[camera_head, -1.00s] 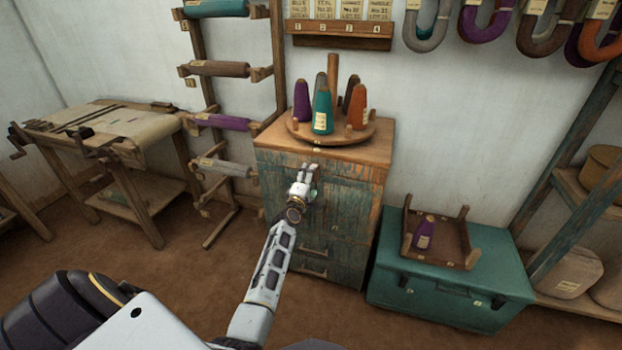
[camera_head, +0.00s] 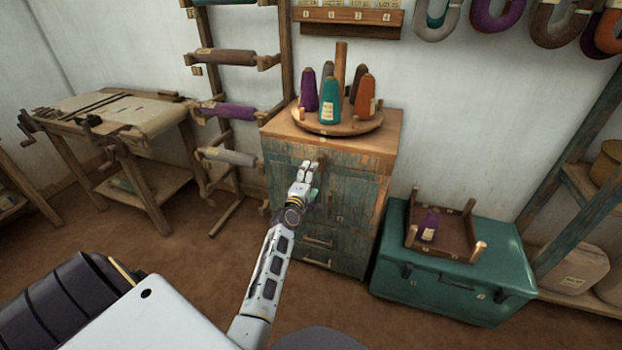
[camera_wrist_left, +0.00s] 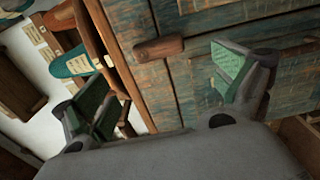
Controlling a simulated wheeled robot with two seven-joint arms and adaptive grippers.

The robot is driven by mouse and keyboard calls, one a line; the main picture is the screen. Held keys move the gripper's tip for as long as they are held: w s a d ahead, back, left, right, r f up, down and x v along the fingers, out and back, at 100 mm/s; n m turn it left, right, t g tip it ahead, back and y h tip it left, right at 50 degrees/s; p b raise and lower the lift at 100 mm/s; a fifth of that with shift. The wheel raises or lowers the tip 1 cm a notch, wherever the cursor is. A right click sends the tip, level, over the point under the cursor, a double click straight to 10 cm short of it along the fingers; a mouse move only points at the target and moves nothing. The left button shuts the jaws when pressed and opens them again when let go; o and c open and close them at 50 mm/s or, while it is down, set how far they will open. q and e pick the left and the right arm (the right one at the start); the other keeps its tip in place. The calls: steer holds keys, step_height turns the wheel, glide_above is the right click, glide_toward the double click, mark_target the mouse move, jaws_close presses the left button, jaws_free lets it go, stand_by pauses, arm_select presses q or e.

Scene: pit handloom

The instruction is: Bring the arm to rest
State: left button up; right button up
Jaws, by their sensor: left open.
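My left arm reaches forward in the head view, and its gripper (camera_head: 309,170) is in front of the upper part of the worn teal wooden cabinet (camera_head: 350,190). In the left wrist view the two green-padded fingers (camera_wrist_left: 165,90) stand wide apart with nothing between them. Beyond them are the cabinet's boards (camera_wrist_left: 200,80) and a brown wooden handle (camera_wrist_left: 158,50). I cannot tell whether a finger touches the cabinet. My right gripper is not in view.
On the cabinet a round wooden stand (camera_head: 340,127) holds several yarn cones. A teal chest (camera_head: 455,290) with a wooden tray (camera_head: 442,245) and a purple cone (camera_head: 430,225) stands right. A loom table (camera_head: 110,120) and roller rack (camera_head: 228,112) stand left. Brown floor is open in front.

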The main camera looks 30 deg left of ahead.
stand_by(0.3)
